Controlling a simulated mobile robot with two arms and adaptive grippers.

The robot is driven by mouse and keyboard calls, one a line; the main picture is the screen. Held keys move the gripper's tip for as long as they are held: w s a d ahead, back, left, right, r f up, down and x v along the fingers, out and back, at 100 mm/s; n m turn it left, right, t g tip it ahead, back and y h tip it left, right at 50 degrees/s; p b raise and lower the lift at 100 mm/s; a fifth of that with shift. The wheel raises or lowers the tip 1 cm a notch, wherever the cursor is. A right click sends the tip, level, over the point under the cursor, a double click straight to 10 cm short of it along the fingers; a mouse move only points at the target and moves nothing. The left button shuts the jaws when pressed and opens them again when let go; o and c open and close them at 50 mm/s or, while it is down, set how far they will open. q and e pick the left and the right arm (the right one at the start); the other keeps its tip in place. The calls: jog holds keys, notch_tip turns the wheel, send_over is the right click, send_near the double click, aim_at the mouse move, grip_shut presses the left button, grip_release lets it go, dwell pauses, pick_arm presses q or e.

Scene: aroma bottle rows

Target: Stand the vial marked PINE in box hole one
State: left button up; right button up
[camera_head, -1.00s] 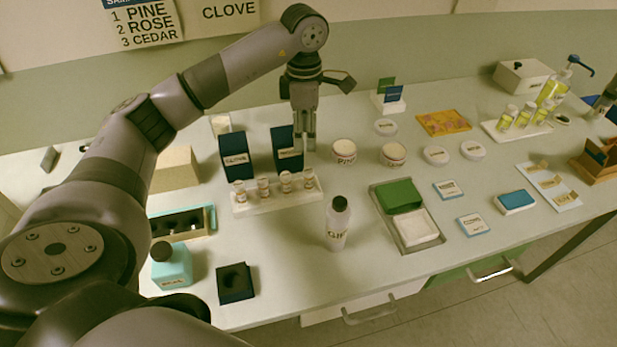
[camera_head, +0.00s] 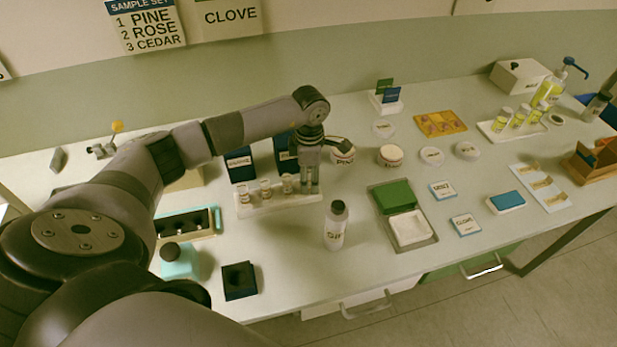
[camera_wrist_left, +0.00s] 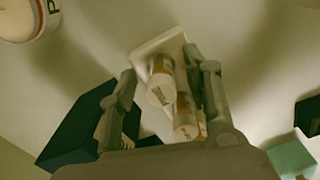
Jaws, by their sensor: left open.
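A white rack (camera_head: 250,211) holds a row of small upright vials with white caps, such as the leftmost vial (camera_head: 244,193). My left gripper (camera_head: 310,187) points down at the rack's right end and hides the end vial in the head view. In the left wrist view, its open fingers (camera_wrist_left: 168,72) stand on either side of a white-capped vial (camera_wrist_left: 160,92); the cap lettering is too blurred to read surely. Another vial (camera_wrist_left: 186,128) stands behind it. A box with a row of dark holes (camera_head: 186,233) is at the left, partly behind my arm.
A white bottle (camera_head: 335,228) stands right of and in front of the rack. Dark blue boxes (camera_head: 240,166) stand behind it. A wall sign (camera_head: 148,25) lists 1 PINE, 2 ROSE, 3 CEDAR.

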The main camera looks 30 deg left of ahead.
pick_arm(q)
jog(key=shift+c, duration=0.5)
jog(key=c, duration=0.9)
jog(key=shift+c, duration=0.2)
jog(key=shift+r, duration=0.15)
